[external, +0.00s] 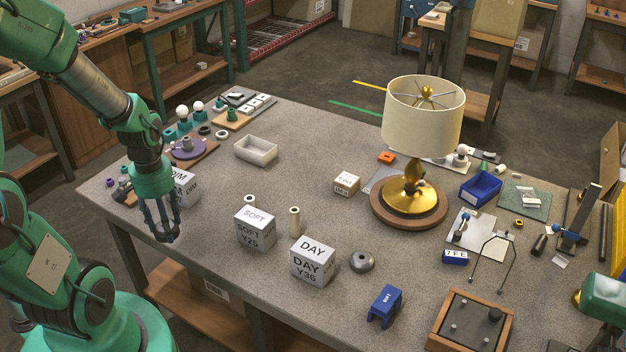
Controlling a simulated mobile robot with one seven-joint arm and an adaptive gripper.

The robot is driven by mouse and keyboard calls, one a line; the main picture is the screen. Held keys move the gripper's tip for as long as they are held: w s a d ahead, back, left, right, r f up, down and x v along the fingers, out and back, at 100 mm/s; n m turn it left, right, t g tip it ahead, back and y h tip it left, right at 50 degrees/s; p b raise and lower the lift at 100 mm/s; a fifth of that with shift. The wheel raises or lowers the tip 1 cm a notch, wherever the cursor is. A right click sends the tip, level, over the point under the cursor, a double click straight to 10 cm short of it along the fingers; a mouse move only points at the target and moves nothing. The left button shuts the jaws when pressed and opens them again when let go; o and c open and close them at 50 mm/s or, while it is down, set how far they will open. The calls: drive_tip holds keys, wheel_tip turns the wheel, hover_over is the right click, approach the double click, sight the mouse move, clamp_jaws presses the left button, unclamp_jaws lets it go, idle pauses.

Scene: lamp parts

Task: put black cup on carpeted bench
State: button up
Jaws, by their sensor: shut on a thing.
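My gripper (166,232) hangs fingers-down at the left front edge of the grey, carpet-textured bench (315,140). It is shut on a small dark thing at its fingertips. The dark fingers blend with this thing, so I cannot make out its shape or confirm that it is the black cup. I see no other clear black cup on the bench. Whether the fingertips are over the bench top or just off its edge is hard to tell.
A white DIM block (186,188) stands just behind my gripper. SOFT (255,228) and DAY (313,262) blocks stand to the right. A lamp (422,115) stands on a round wooden base. The bench middle, around the pale tray (255,150), has free room.

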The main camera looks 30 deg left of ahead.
wheel_tip(320, 180, down, 9)
drive_tip(key=shift+r, duration=0.15)
idle(0.4)
drive_tip(key=shift+w, duration=0.2)
drive_tip(key=b, duration=0.3)
hover_over(202, 228)
drive_tip(key=shift+s+f, duration=0.1)
drive_tip(key=shift+f, duration=0.6)
drive_tip(key=shift+f+b, duration=0.3)
drive_tip(key=shift+f, duration=1.45)
drive_tip(key=shift+f, duration=0.15)
drive_tip(key=o, duration=1.2)
